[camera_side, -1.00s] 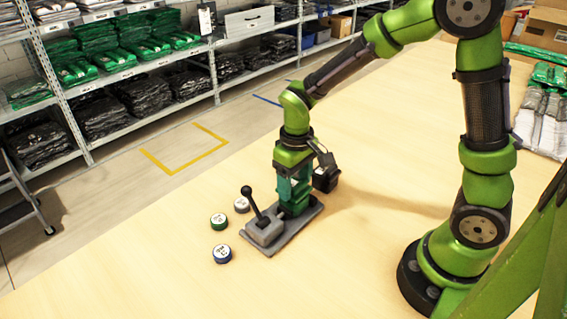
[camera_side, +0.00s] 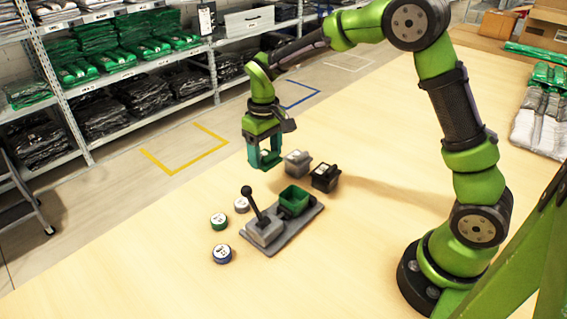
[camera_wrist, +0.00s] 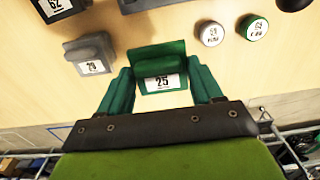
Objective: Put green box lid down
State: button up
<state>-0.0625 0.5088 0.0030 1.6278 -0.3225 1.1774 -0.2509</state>
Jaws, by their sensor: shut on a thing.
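The green box lid (camera_wrist: 158,48), with a white label reading 25, is between my gripper's fingers (camera_wrist: 160,84) in the wrist view. My gripper (camera_side: 264,158) is shut on it and holds it above the bare table, up and left of the green box in the side view. The green box (camera_side: 293,201) stands with its top uncovered on a grey base plate (camera_side: 300,223). The lid is hard to tell apart from the green fingers in the side view.
A grey piece (camera_side: 297,164) and a black piece (camera_side: 325,178) lie near my gripper. The table (camera_side: 390,205) is clear further right.

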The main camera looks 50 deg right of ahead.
aim_at(267, 191)
notch_tip(267, 191, down, 10)
jog(key=shift+w+r, duration=0.1)
jog(key=shift+r, duration=0.15)
jog(key=shift+f, duration=0.15)
jog(key=o, duration=1)
